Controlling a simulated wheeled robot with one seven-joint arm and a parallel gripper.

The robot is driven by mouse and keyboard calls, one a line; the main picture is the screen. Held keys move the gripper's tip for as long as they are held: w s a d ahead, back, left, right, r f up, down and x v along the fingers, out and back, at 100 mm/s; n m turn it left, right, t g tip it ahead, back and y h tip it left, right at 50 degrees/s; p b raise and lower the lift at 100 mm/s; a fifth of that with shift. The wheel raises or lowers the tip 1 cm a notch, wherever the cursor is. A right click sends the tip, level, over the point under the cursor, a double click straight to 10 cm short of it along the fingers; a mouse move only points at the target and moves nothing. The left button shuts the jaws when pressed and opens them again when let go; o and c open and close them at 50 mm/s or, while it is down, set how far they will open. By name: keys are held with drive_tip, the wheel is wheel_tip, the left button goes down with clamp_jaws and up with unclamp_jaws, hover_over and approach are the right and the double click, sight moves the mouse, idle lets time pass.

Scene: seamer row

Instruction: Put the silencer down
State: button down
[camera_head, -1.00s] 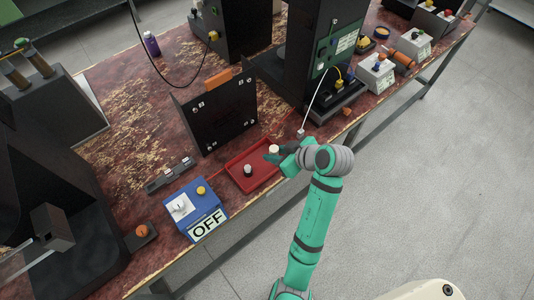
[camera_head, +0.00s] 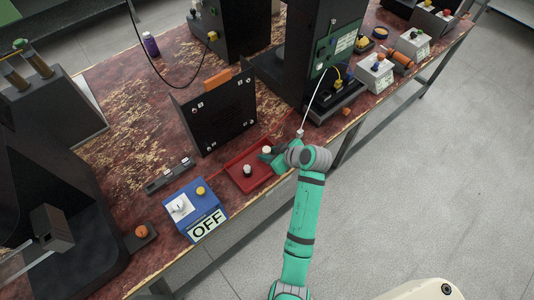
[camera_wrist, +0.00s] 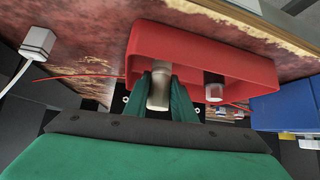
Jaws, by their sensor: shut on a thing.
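The silencer (camera_head: 267,149), a small cylinder with a pale top, is held in my gripper (camera_head: 265,155). In the wrist view the silencer (camera_wrist: 158,92) shows upright between the two green fingers (camera_wrist: 160,100), which are shut on it. It is at the right part of the red tray (camera_head: 232,163); the tray also shows in the wrist view (camera_wrist: 200,48). Whether its base touches the tray floor I cannot tell. A second similar cylinder, dark with a pale top (camera_head: 248,170), stands in the tray to the left; it also shows in the wrist view (camera_wrist: 214,88).
A blue box with an OFF label (camera_head: 195,210) stands left of the tray. A black upright panel (camera_head: 220,118) stands behind it. A white cable end (camera_head: 300,132) lies to the right. A dark strip with buttons (camera_head: 169,175) lies further left.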

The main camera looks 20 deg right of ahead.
drive_tip(key=c, duration=1.5)
unclamp_jaws()
drive_tip(key=shift+f, duration=0.15)
